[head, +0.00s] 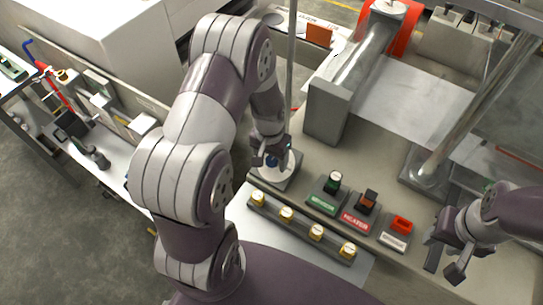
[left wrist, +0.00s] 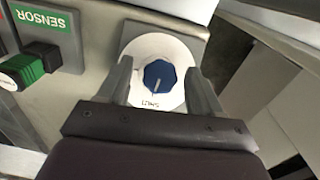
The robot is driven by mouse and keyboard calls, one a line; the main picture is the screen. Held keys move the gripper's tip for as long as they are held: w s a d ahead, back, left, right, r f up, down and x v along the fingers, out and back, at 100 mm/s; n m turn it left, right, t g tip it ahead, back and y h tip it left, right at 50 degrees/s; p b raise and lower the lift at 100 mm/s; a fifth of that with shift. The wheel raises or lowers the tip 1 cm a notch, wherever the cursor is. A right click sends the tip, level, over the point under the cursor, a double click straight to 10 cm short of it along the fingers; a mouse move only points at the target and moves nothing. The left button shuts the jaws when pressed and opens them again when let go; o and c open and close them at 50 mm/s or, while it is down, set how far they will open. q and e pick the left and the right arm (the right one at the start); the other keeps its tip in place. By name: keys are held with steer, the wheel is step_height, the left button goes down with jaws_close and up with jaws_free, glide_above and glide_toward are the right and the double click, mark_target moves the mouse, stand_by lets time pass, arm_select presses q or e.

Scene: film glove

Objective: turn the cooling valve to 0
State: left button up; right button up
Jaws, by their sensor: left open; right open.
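The cooling valve is a blue faceted knob (left wrist: 160,74) on a round white dial plate (left wrist: 150,45) in the left wrist view. A pale line on the knob points toward the bottom of that picture, near the dial's printed word, which seems to read SHUT. No numbers are readable. My left gripper (left wrist: 162,84) is open, with one finger on each side of the knob and visible gaps to it. In the head view my left gripper (head: 270,151) is over the dial plate (head: 290,166) and mostly covers the knob. My right gripper (head: 444,264) is open and empty at the lower right.
Right of the valve are a green SENSOR switch (head: 332,184), a red-labelled HEATER switch (head: 367,202) and a red rocker switch (head: 401,224). A thin vertical rod (head: 291,70) and a grey post (head: 329,110) stand behind the valve.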

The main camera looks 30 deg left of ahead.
arm_select(q)
steer(key=c, duration=1.1)
steer(key=shift+o, duration=0.2)
steer(key=shift+f+n+h+b, duration=0.15)
steer(key=shift+n+h+b, duration=0.25)
steer(key=shift+n, duration=0.3)
steer(key=o, duration=1.1)
steer(key=shift+c, duration=0.2)
steer(key=shift+r, duration=0.2)
step_height(320, 180, up, 12)
steer(key=a+b, duration=0.1)
steer(key=shift+a+r, duration=0.25)
steer(key=shift+a, duration=0.05)
